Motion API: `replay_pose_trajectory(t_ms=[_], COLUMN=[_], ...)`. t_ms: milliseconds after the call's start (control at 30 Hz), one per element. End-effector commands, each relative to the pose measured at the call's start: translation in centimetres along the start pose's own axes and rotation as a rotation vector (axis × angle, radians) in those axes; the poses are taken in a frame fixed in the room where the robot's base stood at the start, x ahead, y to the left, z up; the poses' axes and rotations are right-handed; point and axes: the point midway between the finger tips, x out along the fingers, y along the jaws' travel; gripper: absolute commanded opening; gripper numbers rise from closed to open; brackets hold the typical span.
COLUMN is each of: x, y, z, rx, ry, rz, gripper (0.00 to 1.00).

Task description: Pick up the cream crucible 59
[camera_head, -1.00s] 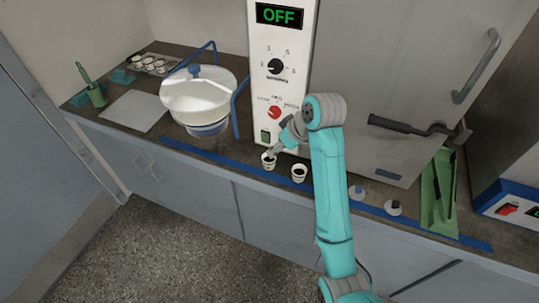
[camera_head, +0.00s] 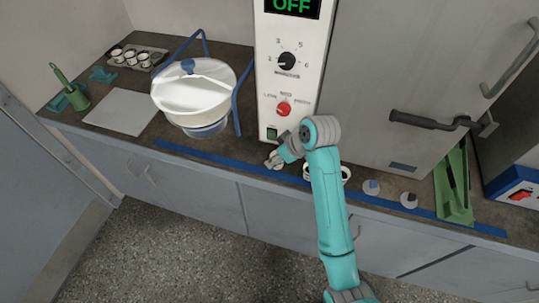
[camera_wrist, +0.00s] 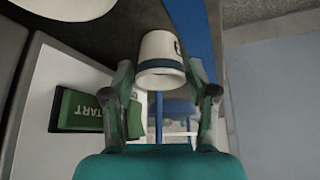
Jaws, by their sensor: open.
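A cream crucible (camera_wrist: 160,50) with a dark band and a partly visible dark mark shows in the wrist view; its number cannot be read. My gripper (camera_wrist: 161,82) is open, with one finger on each side of the crucible. I cannot tell whether the fingers touch it. In the head view my gripper (camera_head: 274,160) is low at the bench front, below the shaker's control panel, and largely hides this crucible. Other cream crucible parts show at both sides of my arm, on its left (camera_head: 307,171) and right (camera_head: 346,173).
The control panel (camera_head: 292,75) reads OFF and stands close behind my gripper; its green START button (camera_wrist: 82,111) shows beside the left finger. A white lidded bowl (camera_head: 195,92) stands left, a green holder (camera_head: 455,190) right. Blue tape (camera_head: 220,167) runs along the front edge.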

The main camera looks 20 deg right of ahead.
Motion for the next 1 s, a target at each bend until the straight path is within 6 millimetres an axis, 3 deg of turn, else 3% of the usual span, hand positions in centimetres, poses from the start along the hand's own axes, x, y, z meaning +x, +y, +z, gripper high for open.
replay_pose_trajectory(t_ms=[267,467,500,833,1000], x=[0.1,0.1,0.1,-0.1,-1.1], y=[0.0,0.0,0.0,-0.1,-0.4], z=[0.3,0.3,0.3,0.2,-0.3], rx=[-0.001,-0.001,0.000,-0.001,-0.002], ry=[0.001,0.001,0.001,0.001,0.003], rz=[0.001,0.001,0.001,0.001,0.002], gripper=[0.58,0.13,0.09,0.09,0.09])
